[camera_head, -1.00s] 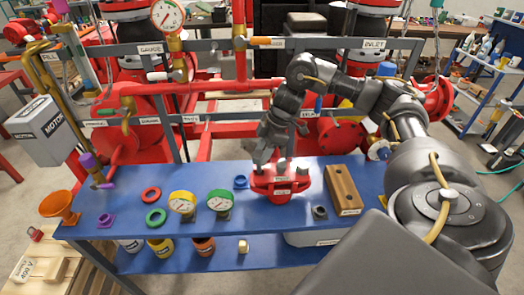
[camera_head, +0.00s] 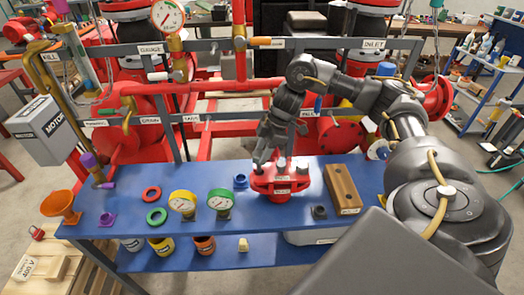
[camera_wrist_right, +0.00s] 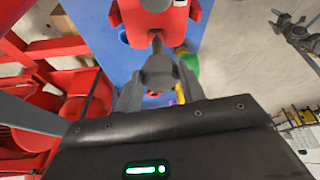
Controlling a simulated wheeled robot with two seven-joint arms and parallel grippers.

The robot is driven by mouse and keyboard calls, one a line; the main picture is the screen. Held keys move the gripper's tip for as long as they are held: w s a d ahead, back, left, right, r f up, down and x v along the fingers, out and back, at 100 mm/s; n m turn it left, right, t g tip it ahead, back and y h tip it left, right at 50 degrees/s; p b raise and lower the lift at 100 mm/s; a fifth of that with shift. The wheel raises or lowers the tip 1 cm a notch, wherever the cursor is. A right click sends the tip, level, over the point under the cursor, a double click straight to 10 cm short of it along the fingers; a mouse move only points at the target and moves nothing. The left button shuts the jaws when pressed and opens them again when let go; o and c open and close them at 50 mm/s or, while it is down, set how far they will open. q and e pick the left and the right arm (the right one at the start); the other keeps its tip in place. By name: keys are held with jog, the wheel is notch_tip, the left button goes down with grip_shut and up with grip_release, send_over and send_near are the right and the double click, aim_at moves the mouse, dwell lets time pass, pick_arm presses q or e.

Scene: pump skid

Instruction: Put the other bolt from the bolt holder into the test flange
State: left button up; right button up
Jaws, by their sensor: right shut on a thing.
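The red test flange (camera_head: 280,186) stands on the blue bench. Two grey bolt-like pieces show on its top, one near the middle (camera_head: 281,163) and one at the right (camera_head: 302,165). My right gripper (camera_head: 259,163) points down over the flange's left side. It is shut on a grey bolt (camera_wrist_right: 157,45), mostly hidden by the fingers; I cannot tell how deep it sits in the flange. The right gripper (camera_wrist_right: 157,80) also shows in the right wrist view, with the red flange beyond it. The wooden bolt holder (camera_head: 342,186) lies right of the flange; no bolt shows standing in it. My left gripper is not in view.
Left of the flange are a blue ring piece (camera_head: 240,181), a green gauge (camera_head: 220,202), a yellow gauge (camera_head: 182,203) and an orange funnel (camera_head: 61,205). A dark nut-like piece (camera_head: 319,212) lies by the holder. Red pump pipework stands behind the bench.

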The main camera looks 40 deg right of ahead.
jog(key=shift+f+b, duration=1.45)
jog(key=shift+f, duration=1.35)
jog(key=o, duration=1.1)
jog(key=v, duration=0.3)
jog(key=shift+w+b, duration=0.1)
jog(key=shift+b, duration=0.25)
jog(key=p+v, duration=0.2)
jog(key=v, duration=0.6)
jog(key=shift+f, duration=0.1)
